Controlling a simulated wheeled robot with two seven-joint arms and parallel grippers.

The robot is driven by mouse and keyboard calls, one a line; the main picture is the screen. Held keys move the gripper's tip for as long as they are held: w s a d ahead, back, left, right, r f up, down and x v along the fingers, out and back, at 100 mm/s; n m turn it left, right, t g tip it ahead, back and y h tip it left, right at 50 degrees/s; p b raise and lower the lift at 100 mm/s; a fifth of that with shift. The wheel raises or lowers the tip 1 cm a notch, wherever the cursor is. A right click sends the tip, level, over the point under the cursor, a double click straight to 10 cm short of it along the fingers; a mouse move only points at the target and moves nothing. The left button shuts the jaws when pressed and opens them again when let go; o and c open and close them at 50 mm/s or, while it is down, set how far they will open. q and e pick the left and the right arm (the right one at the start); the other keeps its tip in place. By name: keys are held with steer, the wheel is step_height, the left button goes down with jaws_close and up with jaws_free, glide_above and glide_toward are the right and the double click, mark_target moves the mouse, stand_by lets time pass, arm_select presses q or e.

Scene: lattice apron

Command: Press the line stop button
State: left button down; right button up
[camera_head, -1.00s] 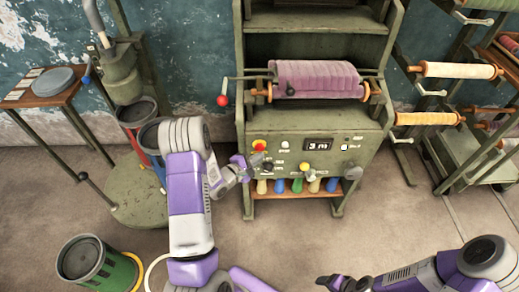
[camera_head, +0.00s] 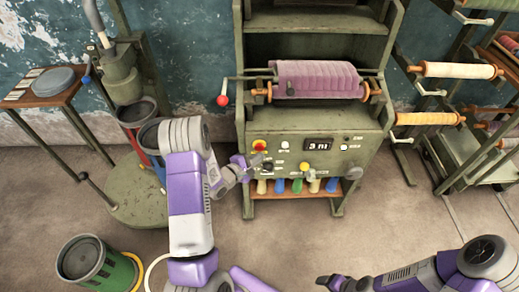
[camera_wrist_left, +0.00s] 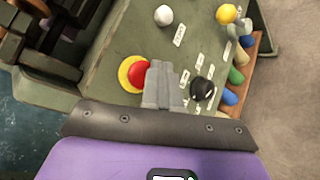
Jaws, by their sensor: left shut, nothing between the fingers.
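The line stop button looks to be the red button (camera_head: 259,145) on a yellow ring, at the upper left of the green machine's front panel (camera_head: 330,163). In the left wrist view the red button (camera_wrist_left: 138,72) is just left of my left fingertips, partly covered by them. My left gripper (camera_head: 255,160) is just below the button in the head view; its grey fingers (camera_wrist_left: 159,70) are shut and empty. Whether they touch the button cannot be told. My right gripper (camera_head: 328,283) is low in the head view, away from the panel; its jaw state is unclear.
The panel also carries a white button (camera_head: 285,145), a display (camera_head: 318,144), a black knob (camera_wrist_left: 202,88) and a yellow knob (camera_head: 304,167). A red-ended lever (camera_head: 223,100) sticks out at the left, above the panel. Several coloured handles hang below. Open floor lies in front.

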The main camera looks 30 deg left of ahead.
arm_select(q)
steer(key=shift+w, duration=0.1)
stand_by(0.7)
steer(key=shift+w+a, duration=0.2)
steer(key=shift+w, duration=0.05)
steer(key=shift+w+a, duration=0.25)
steer(key=shift+w, duration=0.1)
stand_by(1.0)
steer(key=shift+s, duration=0.1)
steer(key=shift+s+d, duration=0.45)
steer(key=shift+s, duration=0.15)
steer(key=shift+s+d, duration=0.45)
steer(key=shift+s, duration=0.25)
steer(key=shift+s+d, duration=0.4)
steer(key=shift+s, duration=0.35)
steer(key=shift+s+d, duration=0.45)
steer(key=shift+s, duration=0.25)
steer(key=shift+d, duration=0.1)
